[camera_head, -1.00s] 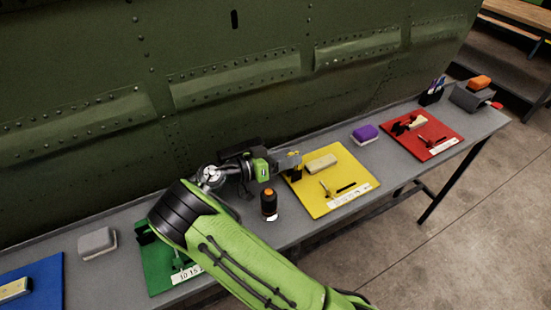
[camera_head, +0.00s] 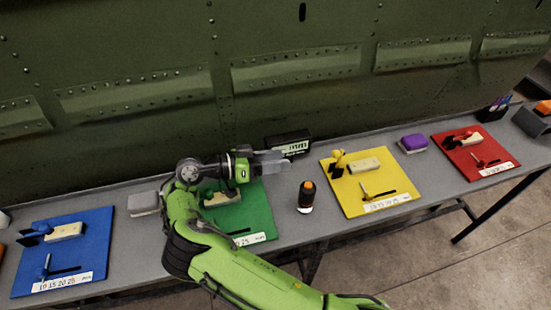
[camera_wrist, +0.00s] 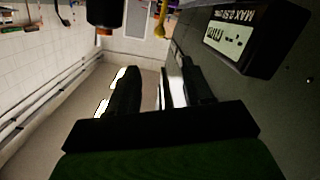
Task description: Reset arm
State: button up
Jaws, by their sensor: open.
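My green arm reaches up from the bottom of the head view and bends back over the bench. My gripper (camera_head: 272,162) points right, above the bench between the green mat (camera_head: 248,212) and the dark display box (camera_head: 288,146). In the wrist view my gripper (camera_wrist: 150,88) shows two dark fingers apart with nothing between them. The display box (camera_wrist: 240,40) is close on the right there, with its label readable in part. The arm hides part of the green mat.
The grey bench (camera_head: 330,222) runs along a riveted green fuselage panel (camera_head: 130,60). A black-and-orange bottle (camera_head: 306,198) stands right of the green mat. Blue (camera_head: 80,262), yellow (camera_head: 362,202) and red (camera_head: 478,158) mats hold small tools. A purple-topped block (camera_head: 413,143) lies between yellow and red.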

jog(key=shift+d, duration=0.1)
jog(key=s+d+r+n+g+y, duration=0.25)
jog(key=d+r+y, duration=0.2)
jog(key=d, duration=0.45)
jog(key=s+d+r+n+g+y, duration=0.1)
jog(key=s+d+r+y, duration=0.25)
jog(key=d+y, duration=0.35)
jog(key=s+a+r+n+t+y, duration=0.2)
jog(key=s+n+t, duration=0.1)
jog(key=s, duration=0.6)
jog(key=s+a+r+n+t+y, duration=0.2)
jog(key=s+n+t, duration=0.1)
jog(key=s, duration=0.7)
jog(key=shift+a+r+n+p, duration=0.3)
jog(key=shift+a+r+n, duration=0.1)
jog(key=shift+n, duration=0.45)
